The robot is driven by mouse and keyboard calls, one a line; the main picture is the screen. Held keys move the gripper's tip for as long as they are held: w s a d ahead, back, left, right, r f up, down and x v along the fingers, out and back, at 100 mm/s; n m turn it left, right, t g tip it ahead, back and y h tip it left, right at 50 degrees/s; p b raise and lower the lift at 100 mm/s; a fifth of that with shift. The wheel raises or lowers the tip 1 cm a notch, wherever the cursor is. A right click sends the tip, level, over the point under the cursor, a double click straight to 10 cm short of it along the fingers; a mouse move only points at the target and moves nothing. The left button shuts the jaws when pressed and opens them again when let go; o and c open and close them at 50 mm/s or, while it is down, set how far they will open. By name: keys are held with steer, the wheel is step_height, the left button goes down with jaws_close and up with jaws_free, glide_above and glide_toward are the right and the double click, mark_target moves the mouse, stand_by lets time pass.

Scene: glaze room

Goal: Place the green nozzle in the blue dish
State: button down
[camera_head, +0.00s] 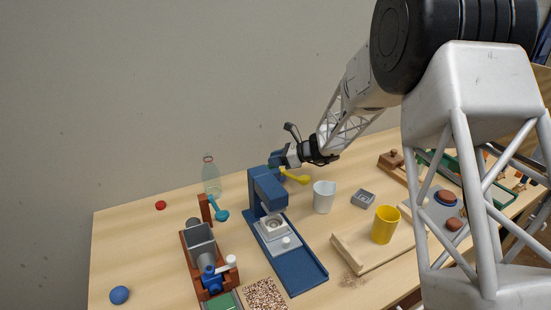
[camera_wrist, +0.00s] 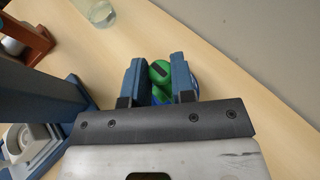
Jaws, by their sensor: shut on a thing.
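In the wrist view the green nozzle (camera_wrist: 160,72), a rounded green piece with a dark spot on top, is between the two blue fingers of my gripper (camera_wrist: 157,78), which is shut on it. A bright blue edge, seemingly the blue dish (camera_wrist: 169,87), shows just behind and below the nozzle between the fingers. Most of it is hidden, and I cannot tell whether the nozzle touches it. In the head view my gripper (camera_head: 277,162) is behind the top of the blue press; the nozzle and dish cannot be made out there.
The blue press (camera_head: 268,190) stands close in front of my gripper, with a yellow knobbed piece (camera_head: 294,177) beside it. A clear bottle (camera_head: 211,178) stands to the left. A white cup (camera_head: 324,197) and a yellow cup (camera_head: 384,225) stand to the right. The back-left table is mostly clear.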

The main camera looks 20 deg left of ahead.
steer(key=shift+f, duration=0.2)
steer(key=c, duration=1)
jaws_free()
steer(key=shift+o, duration=0.2)
steer(key=shift+r, duration=0.2)
steer(key=shift+r, duration=0.55)
steer(key=v, duration=1.2)
steer(key=shift+f, duration=0.15)
